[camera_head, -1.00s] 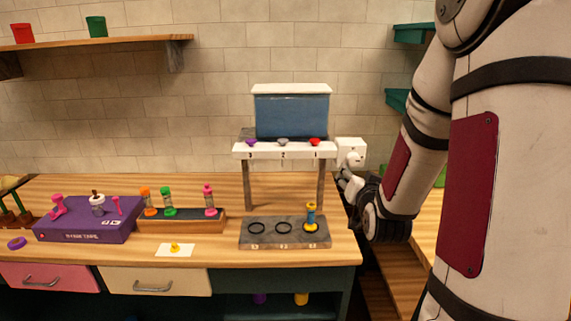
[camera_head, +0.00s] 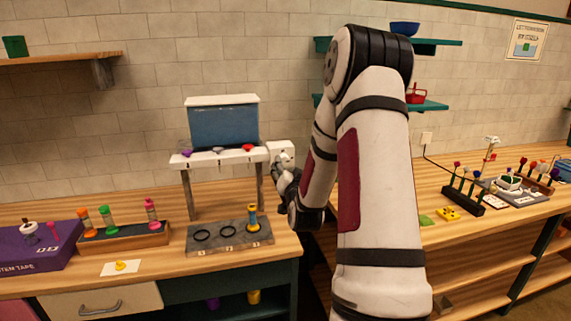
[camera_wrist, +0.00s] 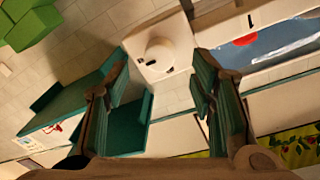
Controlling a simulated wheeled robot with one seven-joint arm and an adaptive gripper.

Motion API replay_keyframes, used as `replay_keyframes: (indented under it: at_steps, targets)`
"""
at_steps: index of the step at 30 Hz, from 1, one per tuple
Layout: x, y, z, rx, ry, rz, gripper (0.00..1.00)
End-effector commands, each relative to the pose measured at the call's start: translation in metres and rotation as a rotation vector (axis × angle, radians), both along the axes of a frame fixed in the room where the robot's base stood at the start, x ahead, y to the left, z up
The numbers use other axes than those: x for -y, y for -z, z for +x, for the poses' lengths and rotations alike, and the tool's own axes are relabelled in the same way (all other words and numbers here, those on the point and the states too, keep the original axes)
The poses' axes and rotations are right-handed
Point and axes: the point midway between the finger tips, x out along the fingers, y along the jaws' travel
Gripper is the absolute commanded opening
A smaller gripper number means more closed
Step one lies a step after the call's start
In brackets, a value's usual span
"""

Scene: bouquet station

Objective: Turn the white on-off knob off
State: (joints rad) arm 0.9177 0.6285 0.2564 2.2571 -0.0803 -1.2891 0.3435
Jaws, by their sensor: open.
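The white on-off knob (camera_wrist: 160,54) is a round knob on the face of a white box (camera_wrist: 180,32), in the upper middle of the wrist view. In the head view the white box (camera_head: 281,147) is at the right end of the dispenser stand, and my gripper partly covers its front. My gripper (camera_wrist: 162,88) is open and empty, with one finger on each side of the knob in the wrist picture. I cannot tell whether the fingers reach it. In the head view my gripper (camera_head: 285,172) is small and partly hidden by my wrist.
The stand holds a blue tank (camera_head: 224,126) above a shelf with purple, grey and red knobs. Below is a grey tray (camera_head: 200,246) with rings and a yellow-blue vial (camera_head: 252,216). A second wooden bench (camera_head: 470,235) with flower racks is at right.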

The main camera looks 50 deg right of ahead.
Motion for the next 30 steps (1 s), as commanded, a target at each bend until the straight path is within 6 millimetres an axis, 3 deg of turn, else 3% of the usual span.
replay_keyframes:
  at_steps: [9,20,26,30]
  targets:
    - [0.022,0.000,0.031,0.000,-0.001,0.000,0.51]
    - [0.024,0.000,0.034,-0.001,0.000,0.001,0.51]
    - [0.024,0.000,0.034,-0.001,0.000,0.001,0.05]
    - [0.024,0.000,0.034,-0.001,-0.001,-0.001,0.02]
